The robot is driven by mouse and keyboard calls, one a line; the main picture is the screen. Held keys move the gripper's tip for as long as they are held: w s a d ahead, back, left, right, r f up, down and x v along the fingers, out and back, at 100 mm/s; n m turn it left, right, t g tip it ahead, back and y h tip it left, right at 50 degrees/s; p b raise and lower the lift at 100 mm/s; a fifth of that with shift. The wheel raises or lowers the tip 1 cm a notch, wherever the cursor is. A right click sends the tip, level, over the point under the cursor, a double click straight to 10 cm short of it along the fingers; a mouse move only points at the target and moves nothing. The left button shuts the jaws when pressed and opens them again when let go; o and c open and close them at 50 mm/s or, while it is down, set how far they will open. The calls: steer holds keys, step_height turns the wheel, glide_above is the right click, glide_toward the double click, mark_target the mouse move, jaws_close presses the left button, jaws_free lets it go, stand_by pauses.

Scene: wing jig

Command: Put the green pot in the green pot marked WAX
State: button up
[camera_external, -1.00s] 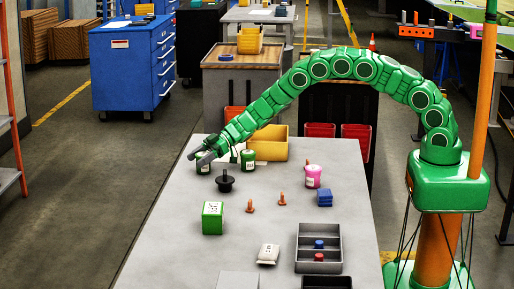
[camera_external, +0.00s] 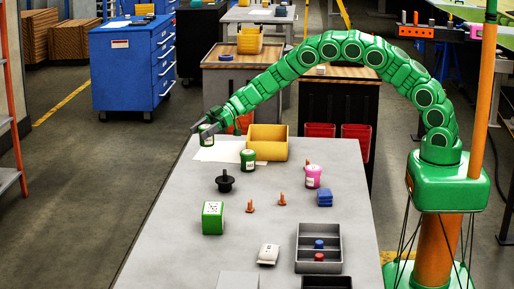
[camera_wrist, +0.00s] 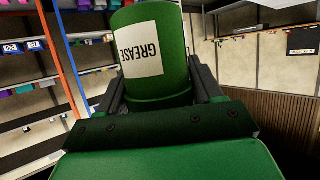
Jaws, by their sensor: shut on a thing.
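My gripper (camera_external: 204,128) is shut on a green pot (camera_external: 207,138) and holds it up over the far left end of the table. In the wrist view this pot (camera_wrist: 155,85) fills the space between the fingers, and its white label reads GREASE, upside down. A second green pot (camera_external: 248,163) with a white label stands upright on the table, to the right of the held one and nearer the camera. Its label is too small to read, so I cannot tell if it says WAX.
A yellow bin (camera_external: 268,150) stands just behind the second green pot. A white sheet (camera_external: 222,151) lies at the far left. A black knobbed part (camera_external: 225,184), a green box (camera_external: 212,225), a pink pot (camera_external: 313,180) and a grey tray (camera_external: 301,262) stand nearer. The left edge is mostly clear.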

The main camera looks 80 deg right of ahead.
steer(key=s+d+r, duration=0.1)
steer(key=s+r, duration=0.2)
steer(key=s, duration=0.6)
steer(key=s+d+r+n, duration=0.1)
steer(key=s+r, duration=0.2)
steer(key=s, duration=0.7)
steer(key=s+d+r, duration=0.1)
steer(key=s+r, duration=0.3)
steer(key=s, duration=0.5)
steer(key=y, duration=0.1)
glide_above(245, 153)
steer(key=shift+g, duration=0.3)
steer(key=shift+f, duration=5.15)
steer(key=shift+w+f, duration=0.15)
steer(key=shift+f, duration=1.4)
steer(key=shift+f, duration=0.25)
steer(key=o, duration=1.1)
steer(key=shift+f, duration=0.2)
steer(key=shift+o, duration=0.2)
steer(key=shift+r, duration=0.1)
